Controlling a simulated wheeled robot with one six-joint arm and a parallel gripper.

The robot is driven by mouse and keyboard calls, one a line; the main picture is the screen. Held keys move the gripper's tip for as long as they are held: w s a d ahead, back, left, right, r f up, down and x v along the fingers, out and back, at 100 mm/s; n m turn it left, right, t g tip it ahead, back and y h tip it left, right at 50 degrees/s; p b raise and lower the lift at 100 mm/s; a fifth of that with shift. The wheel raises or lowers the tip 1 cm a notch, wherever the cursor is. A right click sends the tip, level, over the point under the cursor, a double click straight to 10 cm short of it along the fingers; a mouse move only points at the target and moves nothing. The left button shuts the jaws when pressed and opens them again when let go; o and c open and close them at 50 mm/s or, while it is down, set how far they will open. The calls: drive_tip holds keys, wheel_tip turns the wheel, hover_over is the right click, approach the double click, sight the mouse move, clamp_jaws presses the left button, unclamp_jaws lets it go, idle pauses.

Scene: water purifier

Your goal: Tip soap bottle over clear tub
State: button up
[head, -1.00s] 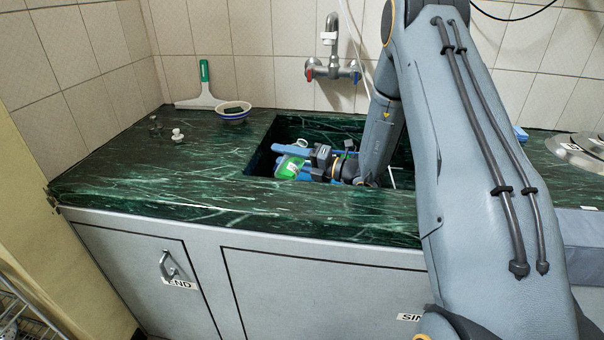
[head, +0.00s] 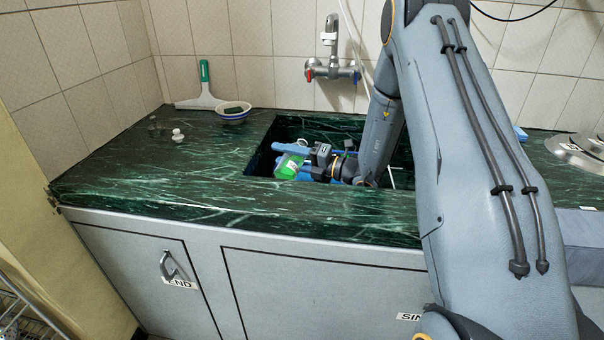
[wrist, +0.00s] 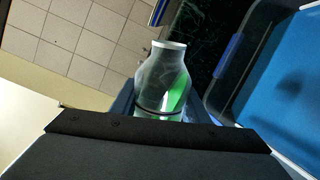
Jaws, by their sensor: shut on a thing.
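The soap bottle (head: 288,166) is clear with green liquid and sits between the blue fingers of my gripper (head: 290,160), inside the sink opening. My gripper is shut on it. In the wrist view the bottle (wrist: 163,80) shows its pale round end away from the gripper, with green liquid along one side. The bottle is tilted in the head view. A tub-like container with a pale rim and blue inside (wrist: 285,85) lies to the right of the bottle in the wrist view. I cannot tell whether it is the clear tub; the sink's front edge hides what is below the bottle.
The dark green counter (head: 150,175) surrounds the sink. A small bowl (head: 233,110), a squeegee (head: 203,90) and a white knob-like item (head: 178,135) stand left of it. The wall tap (head: 332,70) is behind. Metal lids (head: 580,150) lie at right.

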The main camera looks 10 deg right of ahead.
drive_tip(key=shift+s+a+f+m+p, duration=0.1)
drive_tip(key=shift+f+m+p, duration=0.25)
drive_tip(key=shift+m+p, duration=0.6)
idle(3.0)
drive_tip(key=n+b, duration=0.3)
drive_tip(key=shift+w+f, duration=0.2)
drive_tip(key=shift+f, duration=0.1)
drive_tip(key=shift+r+n, duration=0.2)
drive_tip(key=shift+n, duration=0.15)
wheel_tip(320, 180, up, 6)
drive_tip(key=s+a+n+p, duration=0.1)
drive_tip(key=n+p, duration=0.1)
drive_tip(key=n, duration=1)
drive_tip(key=shift+s+r+n, duration=0.2)
drive_tip(key=shift+s+n, duration=0.1)
drive_tip(key=shift+s, duration=0.1)
